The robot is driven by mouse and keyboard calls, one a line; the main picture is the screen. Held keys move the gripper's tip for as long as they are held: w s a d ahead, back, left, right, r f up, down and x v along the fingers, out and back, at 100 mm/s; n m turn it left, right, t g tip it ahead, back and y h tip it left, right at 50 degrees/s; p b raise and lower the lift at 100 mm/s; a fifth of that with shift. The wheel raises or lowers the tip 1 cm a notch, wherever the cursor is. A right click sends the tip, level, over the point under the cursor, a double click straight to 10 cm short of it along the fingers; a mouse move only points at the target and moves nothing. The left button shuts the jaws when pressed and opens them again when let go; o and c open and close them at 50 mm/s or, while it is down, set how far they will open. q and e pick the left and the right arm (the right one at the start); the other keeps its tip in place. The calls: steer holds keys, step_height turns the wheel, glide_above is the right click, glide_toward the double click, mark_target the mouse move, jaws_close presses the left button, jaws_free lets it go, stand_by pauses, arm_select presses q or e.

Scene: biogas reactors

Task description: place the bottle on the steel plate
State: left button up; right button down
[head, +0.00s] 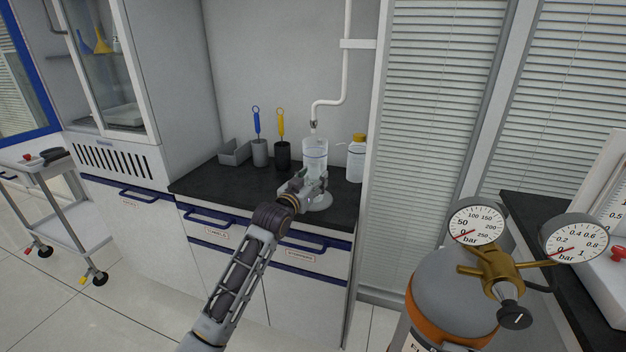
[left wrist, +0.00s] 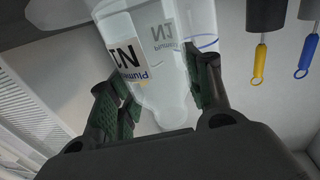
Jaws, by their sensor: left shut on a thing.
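My left gripper (head: 312,184) is over the front of the dark counter. In the left wrist view, which is upside down, the gripper (left wrist: 162,92) is shut on a clear bottle (left wrist: 150,75) with a yellow and white label, its fingers on either side near the narrowing neck. The bottle looks roughly upright. In the head view it is mostly hidden by, or blends with, the gripper. A pale round disc (head: 320,203), apparently the steel plate, lies on the counter just under the gripper. I cannot tell whether the bottle touches it. My right gripper is not in view.
A tall clear vessel (head: 315,153) stands just behind the gripper, below a white pipe (head: 330,102). A yellow-capped bottle (head: 356,158) is at the right. Brush holders (head: 260,152) and a grey bin (head: 234,152) stand left. Counter (head: 215,178) is bare at front left.

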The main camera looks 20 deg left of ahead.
mark_target(309, 183)
arm_select(q)
steer(key=o, duration=1.1)
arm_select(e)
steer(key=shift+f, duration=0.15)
arm_select(q)
steer(key=shift+r, duration=0.1)
steer(key=shift+s+a, duration=0.1)
steer(key=shift+s, duration=0.55)
steer(key=shift+s+a+p, duration=0.2)
steer(key=shift+s, duration=0.9)
steer(key=shift+s+a+p, duration=0.15)
steer(key=shift+s+p, duration=0.05)
steer(key=shift+s, duration=0.85)
steer(key=shift+s+a, duration=0.2)
steer(key=shift+s, duration=0.8)
steer(key=shift+s+a+p, duration=0.15)
steer(key=shift+s+p, duration=0.05)
steer(key=shift+s, duration=0.9)
steer(key=shift+s+a+p, duration=0.15)
steer(key=shift+s, duration=0.9)
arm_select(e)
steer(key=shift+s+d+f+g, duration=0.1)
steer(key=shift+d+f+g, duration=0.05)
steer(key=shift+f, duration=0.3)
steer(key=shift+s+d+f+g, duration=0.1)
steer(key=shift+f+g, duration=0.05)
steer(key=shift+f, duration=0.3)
